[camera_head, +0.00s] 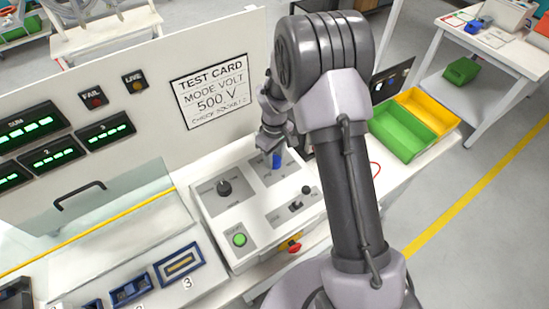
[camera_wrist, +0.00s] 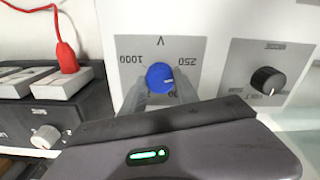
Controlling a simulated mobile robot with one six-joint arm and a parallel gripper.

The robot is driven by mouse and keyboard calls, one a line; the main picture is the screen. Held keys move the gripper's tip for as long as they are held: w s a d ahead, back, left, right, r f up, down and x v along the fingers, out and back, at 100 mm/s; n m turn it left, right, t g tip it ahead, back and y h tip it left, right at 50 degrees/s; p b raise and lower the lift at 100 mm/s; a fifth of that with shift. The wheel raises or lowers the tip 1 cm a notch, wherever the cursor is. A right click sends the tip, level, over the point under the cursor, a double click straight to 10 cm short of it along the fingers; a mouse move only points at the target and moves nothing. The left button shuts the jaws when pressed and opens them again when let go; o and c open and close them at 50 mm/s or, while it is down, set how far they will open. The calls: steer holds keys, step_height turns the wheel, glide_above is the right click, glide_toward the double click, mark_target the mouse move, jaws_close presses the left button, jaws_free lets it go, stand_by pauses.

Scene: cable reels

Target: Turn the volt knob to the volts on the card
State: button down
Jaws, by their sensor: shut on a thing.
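The test card (camera_head: 211,92) on the back panel reads "MODE VOLT" and "500 V"; its last line is small. The blue volt knob (camera_head: 277,161) is on the white control box (camera_head: 225,225), towards its back right. In the wrist view the blue knob (camera_wrist: 158,76) is upside down, with "1000" and "250" on its plate and another label partly hidden by my gripper. A small pale mark on the knob points roughly right in that view. My gripper (camera_wrist: 160,90) is shut on the knob, one finger on each side.
The box also carries a black knob (camera_head: 223,187), a small lever (camera_head: 296,206) and a green button (camera_head: 239,239). A red-orange knob (camera_head: 294,247) is at its front. Green (camera_head: 398,133) and yellow (camera_head: 428,109) bins stand to the right.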

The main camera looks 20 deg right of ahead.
mark_target(275, 159)
steer(key=m+b, duration=0.2)
steer(key=m, duration=0.4)
steer(key=shift+b, duration=0.35)
steer(key=m+b, duration=0.2)
steer(key=m, duration=0.4)
steer(key=shift+w, duration=0.1)
steer(key=shift+r+m, duration=0.1)
steer(key=shift+m, duration=0.3)
steer(key=c, duration=0.9)
jaws_free()
step_height(275, 159, up, 17)
steer(key=p, duration=0.4)
steer(key=shift+r, duration=0.2)
